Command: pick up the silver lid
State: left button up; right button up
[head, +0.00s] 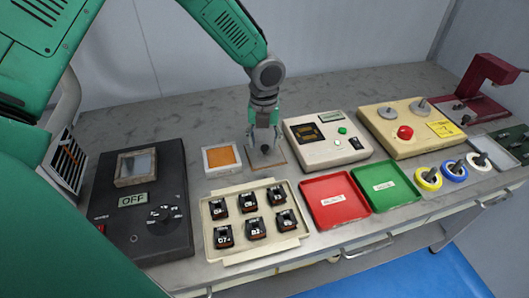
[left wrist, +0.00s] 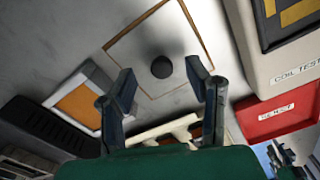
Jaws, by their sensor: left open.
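The silver lid (left wrist: 145,48) looks like a flat grey square plate with a thin brown edge and a dark round knob (left wrist: 163,67) at its middle. It lies flat on the grey bench, and the knob also shows in the head view (head: 265,149). My left gripper (head: 265,141) points down over the lid. Its fingers are apart, one on each side of the knob in the picture, and nothing is between them that I can see held. In the left wrist view the open fingers (left wrist: 162,76) frame the knob; whether they touch it is unclear. My right gripper is not in view.
A white-framed orange square (head: 221,158) sits just left of the lid. A black OFF box (head: 115,220) stands further left. A cream tray (head: 250,254) of black parts lies in front. A tester box (head: 310,153), red tray (head: 312,188) and green tray (head: 408,199) are right.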

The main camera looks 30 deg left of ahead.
pick_arm(q)
notch_tip(320, 180, down, 2)
jog(key=shift+d+f, duration=0.1)
jog(key=shift+f, duration=0.15)
grip_shut()
